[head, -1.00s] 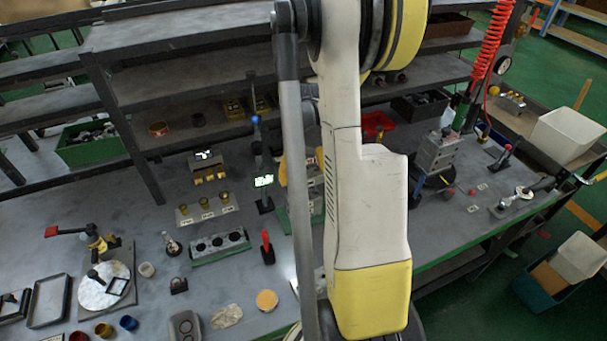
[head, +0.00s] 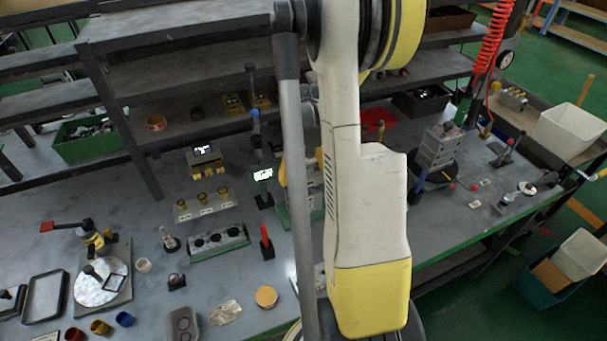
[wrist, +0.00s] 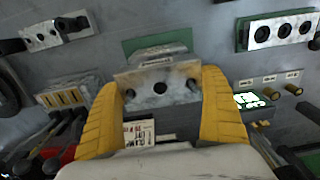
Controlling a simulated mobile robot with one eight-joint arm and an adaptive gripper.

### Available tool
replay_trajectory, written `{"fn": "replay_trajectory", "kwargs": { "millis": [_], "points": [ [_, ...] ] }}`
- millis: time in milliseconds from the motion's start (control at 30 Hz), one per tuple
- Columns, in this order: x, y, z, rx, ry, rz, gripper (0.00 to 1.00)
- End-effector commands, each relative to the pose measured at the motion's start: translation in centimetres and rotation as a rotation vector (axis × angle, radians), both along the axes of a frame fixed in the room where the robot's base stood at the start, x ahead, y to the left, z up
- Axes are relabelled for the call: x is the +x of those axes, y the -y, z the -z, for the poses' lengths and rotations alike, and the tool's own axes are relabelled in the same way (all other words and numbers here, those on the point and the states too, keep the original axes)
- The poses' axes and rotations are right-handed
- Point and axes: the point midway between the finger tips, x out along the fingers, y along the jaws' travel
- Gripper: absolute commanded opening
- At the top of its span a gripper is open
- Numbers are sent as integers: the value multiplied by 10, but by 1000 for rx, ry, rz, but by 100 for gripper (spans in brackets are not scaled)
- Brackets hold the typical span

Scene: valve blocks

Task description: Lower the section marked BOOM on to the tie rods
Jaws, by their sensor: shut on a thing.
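In the wrist view my gripper (wrist: 160,84) has its two yellow fingers on either side of a worn grey metal section (wrist: 146,78) and is shut on it. A large round hole shows in the middle of its face, with smaller holes to the sides. I cannot read BOOM on it. A green plate (wrist: 131,46) with a grey piece on it lies beyond the held section. A white printed label (wrist: 138,132) shows between the fingers. I cannot make out the tie rods. In the head view my arm hides most of the gripper and section.
A grey block stack (head: 437,147) stands on a dark round plate at the right of the bench. A three-hole block (head: 219,241), a red upright piece (head: 266,242) and a lit display (head: 263,174) stand left of my arm. Shelves run behind.

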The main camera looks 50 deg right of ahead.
Motion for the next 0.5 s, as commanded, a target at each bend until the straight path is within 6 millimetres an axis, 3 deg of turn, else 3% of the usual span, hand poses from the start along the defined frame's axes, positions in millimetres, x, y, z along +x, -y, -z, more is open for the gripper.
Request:
{"fn": "replay_trajectory", "kwargs": {
  "millis": [500],
  "points": [
    [0, 0, 13, 0, 0, 0, 50]
  ]
}}
